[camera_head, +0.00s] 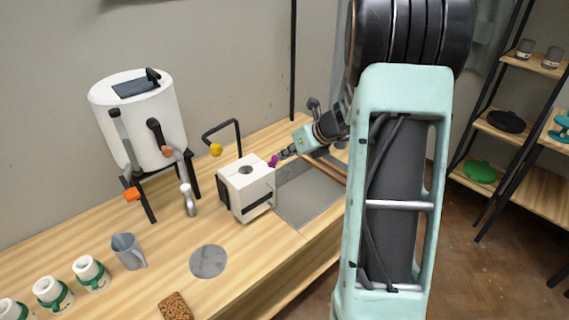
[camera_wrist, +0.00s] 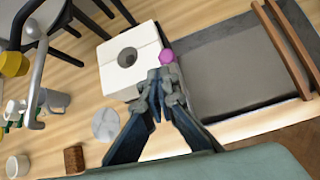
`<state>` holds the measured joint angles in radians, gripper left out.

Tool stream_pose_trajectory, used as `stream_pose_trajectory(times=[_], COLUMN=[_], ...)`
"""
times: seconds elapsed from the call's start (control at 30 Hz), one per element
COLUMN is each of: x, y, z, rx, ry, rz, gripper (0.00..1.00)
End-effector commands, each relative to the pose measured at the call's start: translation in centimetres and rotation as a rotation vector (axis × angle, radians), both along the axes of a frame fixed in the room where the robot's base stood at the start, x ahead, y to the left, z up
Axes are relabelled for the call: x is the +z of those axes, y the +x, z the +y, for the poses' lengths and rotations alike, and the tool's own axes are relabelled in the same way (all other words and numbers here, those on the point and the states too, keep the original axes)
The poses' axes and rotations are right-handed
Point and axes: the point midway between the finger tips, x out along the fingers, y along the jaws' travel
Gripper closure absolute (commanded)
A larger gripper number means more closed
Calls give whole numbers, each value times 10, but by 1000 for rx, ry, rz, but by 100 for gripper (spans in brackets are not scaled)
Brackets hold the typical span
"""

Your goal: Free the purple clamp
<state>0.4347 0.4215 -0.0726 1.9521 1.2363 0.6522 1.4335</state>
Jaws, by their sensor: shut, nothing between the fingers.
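A white block (camera_head: 247,188) with a round hole in its top stands on the wooden bench, with dark strips on its sides. The small purple clamp (camera_head: 274,161) is at the block's upper right edge. In the wrist view the purple clamp (camera_wrist: 167,56) shows as a round purple end beside the white block (camera_wrist: 129,60), just beyond my fingertips. My gripper (camera_head: 284,155) reaches in from the right and is shut and empty, close to the clamp. The shut fingers of my gripper (camera_wrist: 158,88) hide the area below the clamp; I cannot tell whether they touch it.
A grey recessed tray (camera_head: 308,195) lies right of the block. A white tank (camera_head: 140,125) on a black stand is at the left. A black bent rod with a yellow knob (camera_head: 216,150) stands behind the block. A jug (camera_head: 127,251) and a grey disc (camera_head: 208,261) are in front.

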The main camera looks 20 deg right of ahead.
Motion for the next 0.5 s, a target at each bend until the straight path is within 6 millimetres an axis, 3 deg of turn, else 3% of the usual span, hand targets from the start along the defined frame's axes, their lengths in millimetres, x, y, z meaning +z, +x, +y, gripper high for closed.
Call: stream_pose_trajectory(times=[0.03,0.2,0.5], x=[13,38,51], y=[3,9,11], z=[1,1,0], rx=[2,0,-4], ry=[-3,-2,0], rz=[-2,1,6], gripper=[100,100,100])
